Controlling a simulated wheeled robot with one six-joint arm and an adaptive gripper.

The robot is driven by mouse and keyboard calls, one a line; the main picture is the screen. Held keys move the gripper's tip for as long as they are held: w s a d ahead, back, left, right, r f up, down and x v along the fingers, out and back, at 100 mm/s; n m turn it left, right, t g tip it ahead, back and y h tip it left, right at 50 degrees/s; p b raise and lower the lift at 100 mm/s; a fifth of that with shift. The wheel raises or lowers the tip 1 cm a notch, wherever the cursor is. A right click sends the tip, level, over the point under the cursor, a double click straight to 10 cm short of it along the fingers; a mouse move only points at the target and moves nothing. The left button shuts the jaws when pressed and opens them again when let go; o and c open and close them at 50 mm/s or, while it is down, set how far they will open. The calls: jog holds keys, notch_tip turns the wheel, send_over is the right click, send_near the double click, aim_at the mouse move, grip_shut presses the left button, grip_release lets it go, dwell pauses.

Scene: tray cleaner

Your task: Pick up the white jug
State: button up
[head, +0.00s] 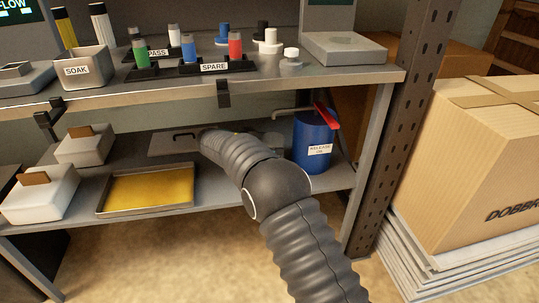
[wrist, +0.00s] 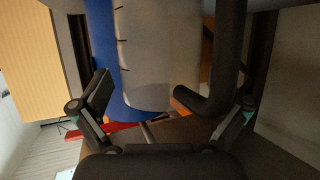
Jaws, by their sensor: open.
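The white jug (wrist: 148,60) fills the middle of the wrist view, a pale body with short dark graduation marks along its left side. A thick dark bar (wrist: 226,65), which looks like its handle, runs down its right and hooks towards the body. My gripper (wrist: 170,98) is open, one finger on each side of the jug and the dark bar. No clear contact shows between the fingers and the jug. In the head view my arm reaches onto the lower shelf and hides the gripper and most or all of the jug.
A blue release-oil can (head: 312,143) with a red lever stands right of my arm; its blue side (wrist: 103,55) shows close behind the jug. A tray (head: 104,207) with a yellow sheet and white boxes (head: 42,195) sit left. The upper shelf (head: 352,83) hangs above; a metal post (head: 408,120) stands right.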

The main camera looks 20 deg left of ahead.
jog(key=c, duration=1.7)
jog(key=shift+r, duration=0.1)
jog(key=shift+c, duration=0.2)
